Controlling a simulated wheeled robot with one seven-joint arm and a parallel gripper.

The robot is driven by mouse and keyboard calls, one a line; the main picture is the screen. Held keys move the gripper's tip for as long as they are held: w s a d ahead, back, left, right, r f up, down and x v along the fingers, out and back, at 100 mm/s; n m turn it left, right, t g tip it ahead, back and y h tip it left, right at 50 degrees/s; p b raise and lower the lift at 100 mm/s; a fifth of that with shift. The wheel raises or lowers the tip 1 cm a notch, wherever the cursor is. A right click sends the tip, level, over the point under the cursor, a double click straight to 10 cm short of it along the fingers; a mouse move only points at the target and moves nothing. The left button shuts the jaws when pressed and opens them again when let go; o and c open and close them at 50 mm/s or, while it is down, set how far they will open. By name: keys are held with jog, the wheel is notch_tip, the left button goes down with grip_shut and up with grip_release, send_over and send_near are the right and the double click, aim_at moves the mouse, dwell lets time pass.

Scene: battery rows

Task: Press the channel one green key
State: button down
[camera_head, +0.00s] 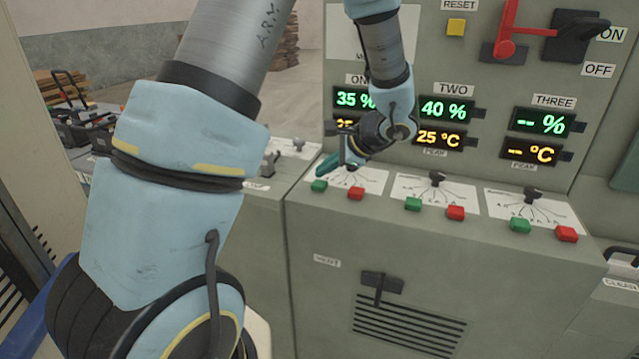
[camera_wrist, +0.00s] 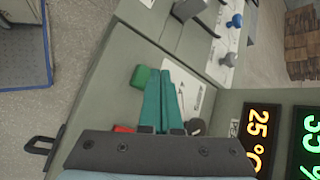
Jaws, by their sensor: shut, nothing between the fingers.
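The channel one green key (camera_head: 319,186) sits on the sloping panel below the ONE display (camera_head: 353,99), left of its red key (camera_head: 356,193). My gripper (camera_head: 324,170) is shut and empty, its teal fingers pointing down to just above the green key. In the wrist view the green key (camera_wrist: 143,77) lies just left of my fingertips (camera_wrist: 159,73). I cannot tell whether they touch it. The red key (camera_wrist: 124,128) is partly hidden behind my gripper's body. The ONE display reads 35 %; its lower line is partly covered by my wrist in the head view.
Channel two has a green key (camera_head: 413,204) and a red key (camera_head: 455,212); channel three has a green key (camera_head: 520,226) and a red key (camera_head: 567,234). Black selector knobs stand behind each pair. A red lever (camera_head: 507,30) and a yellow reset button (camera_head: 456,27) are higher up.

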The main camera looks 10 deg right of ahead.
aim_at(324, 184)
jog(key=shift+f, duration=0.15)
jog(key=shift+f+b, duration=0.3)
jog(key=shift+b, duration=0.15)
jog(key=shift+f+b, duration=0.4)
jog(key=shift+b, duration=0.05)
dwell(0.4)
jog(key=shift+r, duration=0.15)
jog(key=shift+r+p, duration=0.55)
jog(key=shift+r, duration=0.15)
jog(key=shift+r, duration=0.1)
jog(key=shift+r+p, duration=1.8)
jog(key=shift+r, duration=0.65)
